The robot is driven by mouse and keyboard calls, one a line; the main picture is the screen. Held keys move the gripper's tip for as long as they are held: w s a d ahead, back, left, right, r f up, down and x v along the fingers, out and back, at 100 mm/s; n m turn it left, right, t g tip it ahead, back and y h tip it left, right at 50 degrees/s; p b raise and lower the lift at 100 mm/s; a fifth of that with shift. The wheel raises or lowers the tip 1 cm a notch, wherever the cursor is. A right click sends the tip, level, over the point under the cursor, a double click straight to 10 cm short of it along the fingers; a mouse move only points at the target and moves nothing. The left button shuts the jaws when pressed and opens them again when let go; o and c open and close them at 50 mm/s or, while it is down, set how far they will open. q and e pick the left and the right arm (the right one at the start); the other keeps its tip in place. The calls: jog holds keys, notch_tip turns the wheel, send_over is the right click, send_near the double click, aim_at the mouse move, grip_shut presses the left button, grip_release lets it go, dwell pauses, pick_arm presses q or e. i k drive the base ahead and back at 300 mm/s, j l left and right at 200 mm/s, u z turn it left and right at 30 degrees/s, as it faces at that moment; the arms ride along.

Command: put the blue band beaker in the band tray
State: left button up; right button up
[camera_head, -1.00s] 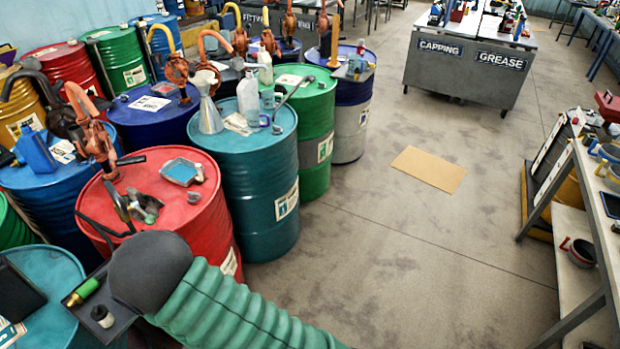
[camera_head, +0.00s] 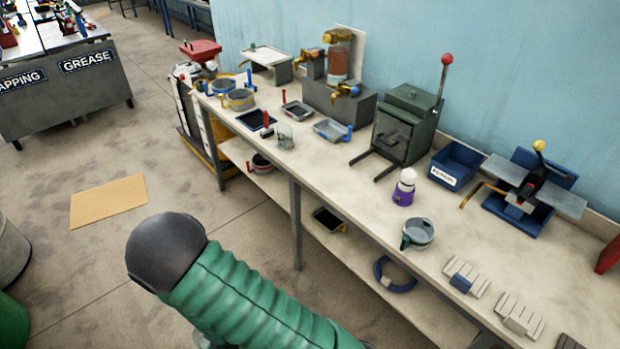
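A small clear glass beaker (camera_head: 285,138) stands near the front edge of the long pale workbench, in its far half. I cannot make out a blue band on it. A shallow grey tray with a blue handle (camera_head: 328,131) lies to the right of the beaker, apart from it. A second shallow tray with a red handle (camera_head: 298,111) lies behind the beaker. I cannot tell which of them is the band tray. A green-sleeved arm link of mine with a dark round end crosses the lower middle. Neither gripper's fingers are in view.
A dark green box with a red-knobbed lever (camera_head: 405,125), a blue bin (camera_head: 457,165), a purple-and-white bottle (camera_head: 404,188) and a grey pot (camera_head: 418,232) stand along the workbench (camera_head: 355,190). A lower shelf holds a few items. Floor left of it is mostly clear, with a cardboard sheet (camera_head: 108,201).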

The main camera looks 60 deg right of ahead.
aim_at(331, 133)
jog(key=i+l+z, duration=0.2)
jog(key=z, duration=0.3)
jog(key=i+z, duration=0.5)
jog(key=i+j+z, duration=0.1)
jog(key=i+z, duration=0.2)
jog(key=z, duration=0.2)
jog(key=i+j+z, duration=0.2)
jog(key=i+z, duration=0.15)
jog(key=z, duration=0.15)
